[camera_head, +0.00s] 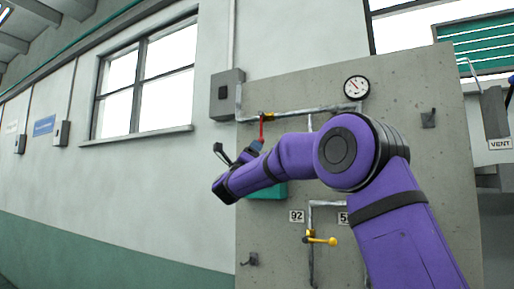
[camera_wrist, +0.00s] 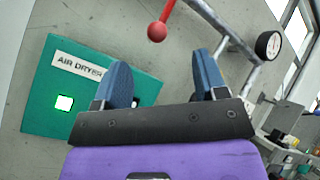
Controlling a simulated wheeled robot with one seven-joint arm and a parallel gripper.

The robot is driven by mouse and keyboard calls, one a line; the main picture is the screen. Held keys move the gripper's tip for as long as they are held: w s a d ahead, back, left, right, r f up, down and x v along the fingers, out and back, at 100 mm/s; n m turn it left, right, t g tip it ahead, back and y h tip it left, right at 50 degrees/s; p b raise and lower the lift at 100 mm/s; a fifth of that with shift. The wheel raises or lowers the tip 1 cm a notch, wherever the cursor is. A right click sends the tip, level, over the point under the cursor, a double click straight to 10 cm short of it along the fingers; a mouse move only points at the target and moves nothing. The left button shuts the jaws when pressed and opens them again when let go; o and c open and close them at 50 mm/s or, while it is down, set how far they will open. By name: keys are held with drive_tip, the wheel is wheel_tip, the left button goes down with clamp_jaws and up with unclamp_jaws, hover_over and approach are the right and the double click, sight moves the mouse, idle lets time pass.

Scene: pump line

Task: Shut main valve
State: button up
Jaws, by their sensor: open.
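A red lever (camera_head: 262,130) hangs down from a brass-coloured valve on the upper pipe of the grey panel. In the wrist view its red ball end (camera_wrist: 157,32) shows beyond my fingertips, roughly centred between them, not touching. My gripper (camera_wrist: 162,60) is open and empty, with two blue fingers pointing toward the panel. In the head view one blue fingertip (camera_head: 255,147) shows just below the red lever; my purple arm hides most of the gripper. A second valve with a yellow lever (camera_head: 322,240) sits lower, its lever pointing right. I see no label naming the main valve.
A teal box marked AIR DRYER (camera_wrist: 45,95) with a lit green window is left of my gripper in the wrist view. A round gauge (camera_head: 356,87) tops the pipe. A number plate 92 (camera_head: 296,216) and a grey box (camera_head: 227,95) are nearby.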

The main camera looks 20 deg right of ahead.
drive_tip(key=shift+v, duration=1)
drive_tip(key=s+a+f+n+t+y, duration=0.1)
drive_tip(key=s+a+f+n+y, duration=0.2)
drive_tip(key=s+n+y, duration=0.65)
drive_tip(key=s+a+f+n+t+y, duration=0.25)
drive_tip(key=s+a+n+y, duration=0.2)
drive_tip(key=n+y, duration=0.95)
drive_tip(key=s+d+f+n+g+h, duration=0.1)
drive_tip(key=s+d+f+n+g, duration=0.1)
drive_tip(key=s+f+n+g, duration=0.5)
drive_tip(key=s+d+f+n+g+h, duration=0.1)
drive_tip(key=s+f+n+g, duration=0.6)
drive_tip(key=s+f, duration=1.1)
drive_tip(key=s+d, duration=0.1)
drive_tip(key=s, duration=0.6)
drive_tip(key=shift+s+d+f+h, duration=0.35)
drive_tip(key=shift+s+f, duration=0.05)
